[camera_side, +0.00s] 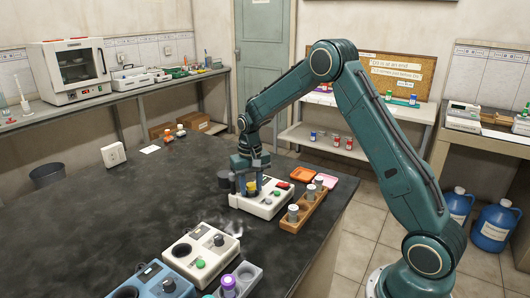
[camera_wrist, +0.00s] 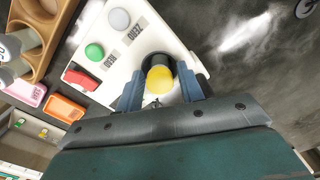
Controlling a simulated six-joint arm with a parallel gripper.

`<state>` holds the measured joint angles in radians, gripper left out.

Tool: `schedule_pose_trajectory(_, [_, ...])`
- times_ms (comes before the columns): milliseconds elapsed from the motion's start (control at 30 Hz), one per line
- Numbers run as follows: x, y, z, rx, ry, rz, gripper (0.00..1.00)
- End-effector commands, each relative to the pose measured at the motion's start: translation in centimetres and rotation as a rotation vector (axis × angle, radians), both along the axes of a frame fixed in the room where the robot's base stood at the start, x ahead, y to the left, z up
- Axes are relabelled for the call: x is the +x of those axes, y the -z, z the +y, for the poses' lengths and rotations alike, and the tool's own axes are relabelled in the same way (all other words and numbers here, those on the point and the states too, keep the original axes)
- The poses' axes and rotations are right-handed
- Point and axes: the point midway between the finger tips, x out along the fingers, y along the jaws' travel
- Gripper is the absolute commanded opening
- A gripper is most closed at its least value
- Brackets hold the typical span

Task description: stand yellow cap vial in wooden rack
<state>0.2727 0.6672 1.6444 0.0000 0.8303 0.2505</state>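The yellow cap vial (camera_side: 251,187) stands in the dark round well of a white instrument (camera_side: 262,205). In the wrist view its yellow cap (camera_wrist: 160,78) shows from above, with the dark well rim around it. My gripper (camera_wrist: 161,82) straddles the cap, one finger on each side, with what looks like a narrow gap, so it appears open. In the side view my gripper (camera_side: 250,177) points down over the well. Part of the rack (camera_wrist: 61,42) shows at the wrist view's upper left.
The instrument has a grey knob (camera_wrist: 119,19), a green button (camera_wrist: 94,52) and a red switch (camera_wrist: 81,79). Orange (camera_side: 302,174) and pink (camera_side: 325,181) trays lie behind the rack. Another white instrument (camera_side: 201,253) and a blue one (camera_side: 153,284) stand in front. The bench's left side is mostly clear.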

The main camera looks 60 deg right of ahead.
Motion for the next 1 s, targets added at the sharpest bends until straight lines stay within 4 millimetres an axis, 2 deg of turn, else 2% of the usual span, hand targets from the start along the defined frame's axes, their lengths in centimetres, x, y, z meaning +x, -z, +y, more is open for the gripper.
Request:
schedule_pose_trajectory(33, [0.0, 0.0, 0.0, 0.000, 0.000, 0.000, 0.27])
schedule_pose_trajectory(100, [0.0, 0.0, 0.0, 0.000, 0.000, 0.000, 0.14])
schedule_pose_trajectory(133, [0.0, 0.0, 0.0, 0.000, 0.000, 0.000, 0.12])
schedule_pose_trajectory(467, [0.1, -0.6, 0.0, 0.000, 0.000, -0.002, 0.12])
schedule_pose_trajectory(1000, [0.1, -3.6, 0.0, -0.001, 0.000, -0.003, 0.12])
